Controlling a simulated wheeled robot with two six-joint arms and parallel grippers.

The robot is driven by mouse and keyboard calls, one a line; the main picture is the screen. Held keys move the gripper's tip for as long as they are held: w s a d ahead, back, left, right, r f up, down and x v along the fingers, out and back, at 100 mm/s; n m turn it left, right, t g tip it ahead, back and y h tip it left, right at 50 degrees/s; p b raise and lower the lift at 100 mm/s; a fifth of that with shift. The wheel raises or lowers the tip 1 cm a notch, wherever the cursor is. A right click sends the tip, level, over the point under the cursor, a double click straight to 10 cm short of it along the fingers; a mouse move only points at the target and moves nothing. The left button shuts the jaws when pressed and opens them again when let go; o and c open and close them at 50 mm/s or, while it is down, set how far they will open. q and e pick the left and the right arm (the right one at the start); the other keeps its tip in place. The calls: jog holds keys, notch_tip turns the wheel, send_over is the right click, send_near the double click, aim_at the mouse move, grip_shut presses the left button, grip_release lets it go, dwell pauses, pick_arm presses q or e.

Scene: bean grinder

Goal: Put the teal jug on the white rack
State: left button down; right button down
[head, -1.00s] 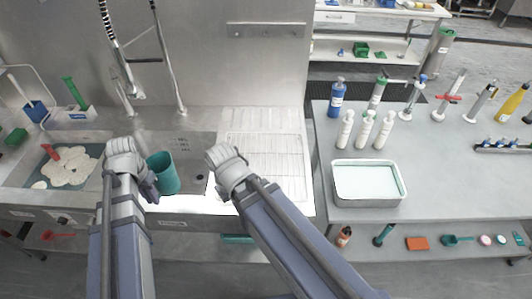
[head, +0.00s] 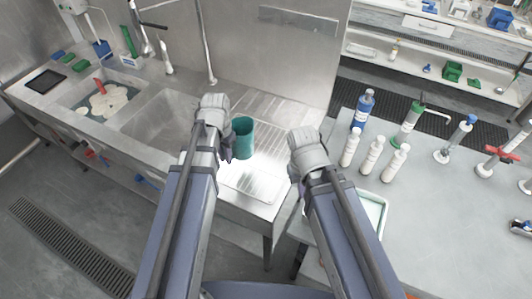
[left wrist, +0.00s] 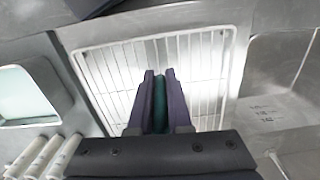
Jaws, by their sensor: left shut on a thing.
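The teal jug (head: 243,140) is upright in the head view, at the right side of my left gripper (head: 226,146). The gripper is shut on it. In the left wrist view, a strip of the teal jug (left wrist: 159,104) shows between the two fingers (left wrist: 160,92). The white rack (head: 246,184) lies on the drainboard right of the sink, and the jug is over it. White rack wires (left wrist: 204,62) fill the middle of the left wrist view. I cannot tell whether the jug touches the rack. My right gripper (head: 308,152) is right of the rack; its fingers are hidden.
The empty sink basin (head: 155,122) is left of the rack. Several white bottles (head: 372,156) and a blue bottle (head: 363,110) stand on the right bench. A white tray (head: 384,222) there is partly hidden by my right arm. A steel wall backs the sink.

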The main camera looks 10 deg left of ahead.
aim_at(241, 158)
pick_arm(q)
jog(key=w+d+r+p, duration=0.1)
jog(key=w+d+r+n+p, duration=0.1)
jog(key=w, duration=0.1)
jog(key=w+d+r+n, duration=0.1)
jog(key=shift+w+d+r+p, duration=0.15)
jog(key=shift+w+p, duration=0.15)
jog(key=shift+p, duration=0.1)
jog(key=shift+w+d, duration=0.15)
jog(key=shift+w, duration=0.05)
jog(key=shift+s+d+f, duration=0.1)
jog(key=shift+f, duration=0.1)
notch_tip(241, 158, down, 10)
jog(key=b, duration=1)
jog(key=shift+r, duration=0.15)
jog(key=shift+f, duration=0.2)
jog(key=c, duration=0.8)
grip_release()
jog(key=shift+c, duration=0.2)
jog(key=shift+r, duration=0.2)
